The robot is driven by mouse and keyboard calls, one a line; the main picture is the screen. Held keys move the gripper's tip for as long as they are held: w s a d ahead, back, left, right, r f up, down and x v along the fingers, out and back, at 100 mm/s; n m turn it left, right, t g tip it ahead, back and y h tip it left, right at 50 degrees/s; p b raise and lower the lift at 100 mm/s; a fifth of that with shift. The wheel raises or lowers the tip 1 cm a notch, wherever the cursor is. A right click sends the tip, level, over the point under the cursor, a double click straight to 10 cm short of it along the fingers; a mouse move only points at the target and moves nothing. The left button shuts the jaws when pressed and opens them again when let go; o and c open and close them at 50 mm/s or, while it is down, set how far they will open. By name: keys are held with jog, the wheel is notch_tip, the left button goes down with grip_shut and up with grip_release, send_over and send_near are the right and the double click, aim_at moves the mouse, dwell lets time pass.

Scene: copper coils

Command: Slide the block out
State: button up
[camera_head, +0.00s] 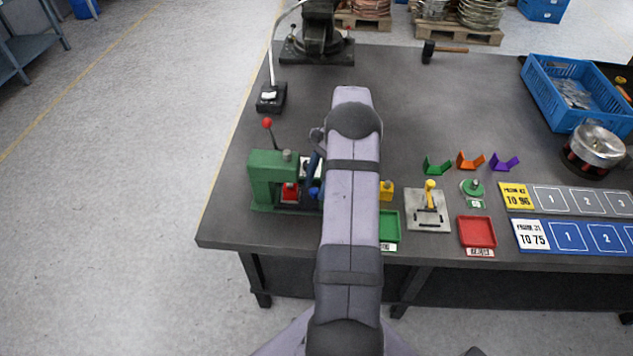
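A green press-like fixture (265,178) with a red-knobbed lever stands near the left front of the table. A small red block (290,193) sits low in its opening. A white piece (310,167) and a slanted dark blue part (313,176) show at its right, partly covered by my arm. A small yellow block (386,190) stands just right of my arm. I cannot tell which block the task means. My arm runs up the middle of the view and hides its own end, so my gripper's fingers and anything between them are hidden.
To the right are a green tray (389,224), a grey plate with a yellow handle (428,210), a red tray (477,232) and numbered boards (570,236). A blue crate (545,90) stands farther back. The back middle of the table is mostly clear.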

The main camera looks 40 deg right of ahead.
jog(key=shift+a+f, duration=0.1)
jog(key=shift+f, duration=0.1)
grip_shut()
jog(key=s+d, duration=0.8)
jog(key=d, duration=0.1)
jog(key=shift+s, duration=0.4)
grip_release()
jog(key=shift+s, duration=0.1)
jog(key=b+v, duration=0.2)
jog(key=v, duration=0.5)
jog(key=shift+r, duration=0.2)
